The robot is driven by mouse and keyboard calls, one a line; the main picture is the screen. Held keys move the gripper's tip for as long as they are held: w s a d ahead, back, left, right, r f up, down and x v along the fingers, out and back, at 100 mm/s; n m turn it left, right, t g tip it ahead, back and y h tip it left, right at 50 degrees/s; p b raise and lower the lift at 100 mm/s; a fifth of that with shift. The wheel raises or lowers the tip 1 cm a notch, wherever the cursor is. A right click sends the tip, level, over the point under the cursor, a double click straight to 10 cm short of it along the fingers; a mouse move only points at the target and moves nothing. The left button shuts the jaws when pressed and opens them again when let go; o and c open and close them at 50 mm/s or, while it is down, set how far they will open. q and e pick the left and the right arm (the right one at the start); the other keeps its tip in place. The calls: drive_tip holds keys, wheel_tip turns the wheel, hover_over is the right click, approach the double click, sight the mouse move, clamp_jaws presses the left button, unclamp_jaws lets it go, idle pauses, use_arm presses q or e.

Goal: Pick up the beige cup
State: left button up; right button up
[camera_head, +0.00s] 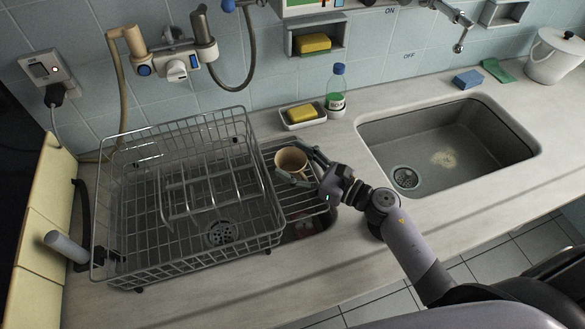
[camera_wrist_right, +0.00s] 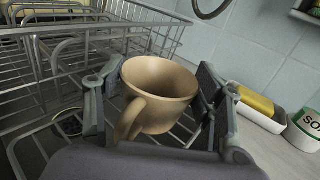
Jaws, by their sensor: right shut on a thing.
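The beige cup (camera_head: 291,161) is upright at the right side of the wire dish rack in the head view, over the rack's lower side grid. In the right wrist view the cup (camera_wrist_right: 158,86) sits between both fingers, with its handle toward the camera. My right gripper (camera_head: 304,167) is shut on the cup, one finger on each side of its body. It also shows in the right wrist view (camera_wrist_right: 155,98). Whether the cup's base touches the grid cannot be told. My left gripper is not in view.
The tall wire dish rack (camera_head: 186,196) stands close left of the cup. A soap dish with a yellow sponge (camera_head: 302,113) and a soap bottle (camera_head: 336,92) stand behind it. A sink (camera_head: 447,150) lies to the right. The counter front (camera_head: 330,262) is clear.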

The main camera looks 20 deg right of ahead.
drive_tip(key=shift+c, duration=1.1)
drive_tip(key=shift+r, duration=0.1)
